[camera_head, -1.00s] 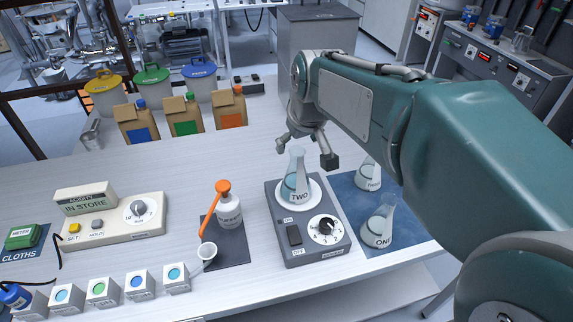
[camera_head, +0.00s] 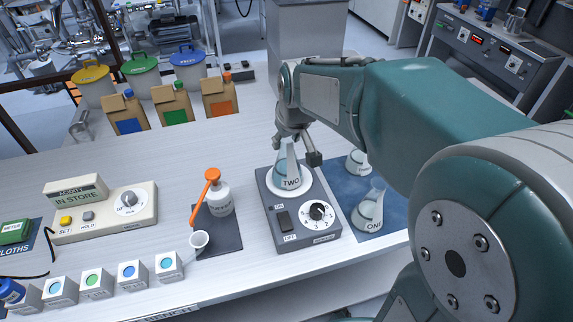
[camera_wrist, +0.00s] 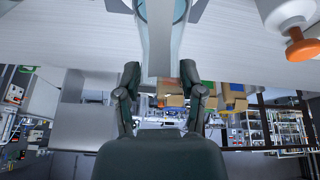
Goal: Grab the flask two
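Flask two (camera_head: 290,178), a clear conical flask with pale blue liquid labelled TWO, stands upright on the white plate of the grey stirrer (camera_head: 283,235). My gripper (camera_head: 296,150) is at the flask's neck, with one finger to each side. In the wrist view the fingers (camera_wrist: 160,75) are spread apart, with the flask's neck (camera_wrist: 160,45) in line with the gap between them. Gaps show on both sides of the neck, so I see no grip. The flask's mouth is partly hidden in the head view.
Flask ONE (camera_head: 369,212) and another flask (camera_head: 358,163) stand on a blue mat (camera_head: 398,208) to the right. Cartons (camera_head: 172,104) stand behind left; the bench between is clear.

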